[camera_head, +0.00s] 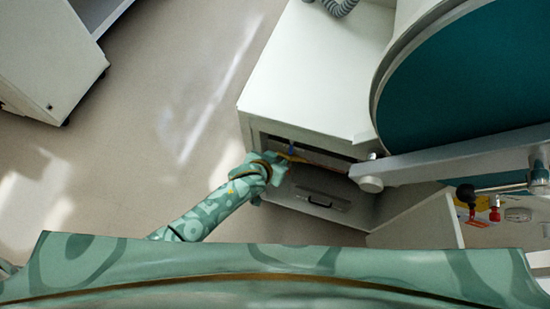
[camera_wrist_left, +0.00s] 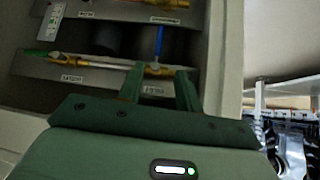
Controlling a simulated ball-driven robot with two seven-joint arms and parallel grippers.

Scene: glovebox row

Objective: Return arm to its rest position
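My left arm comes in from the lower left in the head view. Its gripper (camera_head: 280,163) is at the open front recess of a white cabinet (camera_head: 305,75), and its fingers are hard to make out there. In the left wrist view the two green fingers (camera_wrist_left: 158,72) stand apart with a gap between them. Whether the fingertips touch the valve is unclear. My right gripper is in neither view.
A drawer front with a dark handle (camera_head: 321,203) sits below the recess. A large round teal door (camera_head: 460,80) with a grey bar (camera_head: 450,160) stands at the right. Open floor (camera_head: 185,90) lies left of the cabinet.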

